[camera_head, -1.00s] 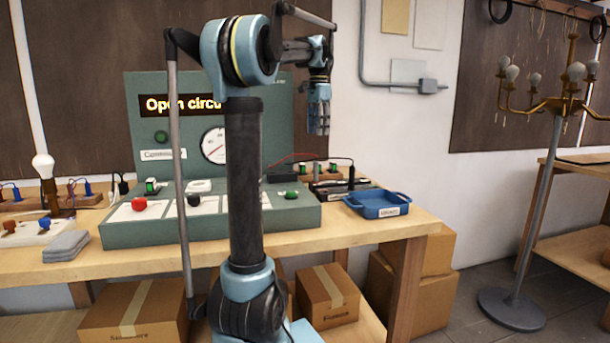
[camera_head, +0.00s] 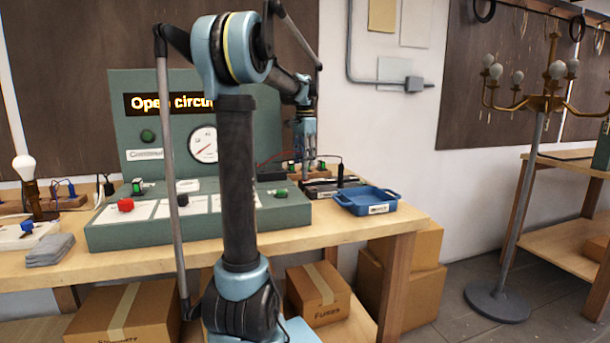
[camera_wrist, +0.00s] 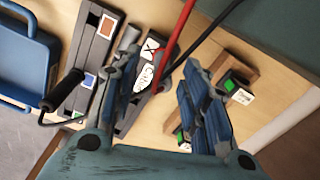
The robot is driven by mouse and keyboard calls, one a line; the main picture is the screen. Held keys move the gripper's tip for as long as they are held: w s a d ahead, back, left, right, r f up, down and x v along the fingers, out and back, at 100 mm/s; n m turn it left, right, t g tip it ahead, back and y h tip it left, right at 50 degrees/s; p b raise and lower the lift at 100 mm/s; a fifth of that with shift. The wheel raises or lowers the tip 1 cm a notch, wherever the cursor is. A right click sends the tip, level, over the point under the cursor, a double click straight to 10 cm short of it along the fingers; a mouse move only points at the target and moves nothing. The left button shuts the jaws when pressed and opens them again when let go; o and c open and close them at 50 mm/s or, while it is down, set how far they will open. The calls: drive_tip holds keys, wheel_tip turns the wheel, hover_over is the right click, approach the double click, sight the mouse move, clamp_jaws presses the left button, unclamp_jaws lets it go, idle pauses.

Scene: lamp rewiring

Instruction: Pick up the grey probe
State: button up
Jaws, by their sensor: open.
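What looks like the grey probe is a pale grey cylinder (camera_wrist: 128,38) in the wrist view, at the dark rack (camera_wrist: 97,55). Its lower part is hidden behind my left finger. My gripper (camera_wrist: 160,92) is open, with its two blue fingers apart and nothing visibly held between them. In the head view my gripper (camera_head: 304,148) points down over the back right of the bench, just above the rack (camera_head: 322,188). It hides most of that spot, so I cannot tell the probe apart there.
A black-handled probe (camera_wrist: 65,88) with a cable stands left of the gripper. Red (camera_wrist: 180,30) and black leads cross close above the fingers. A blue tray (camera_head: 366,198) sits right of the rack. The green test panel (camera_head: 205,225) is to the left.

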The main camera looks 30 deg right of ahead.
sight(305, 180)
drive_tip(key=f, duration=0.3)
drive_tip(key=shift+w+d+f, duration=0.2)
drive_tip(key=shift+d+f, duration=0.05)
drive_tip(key=shift+d, duration=0.05)
drive_tip(key=shift+f, duration=0.7)
clamp_jaws()
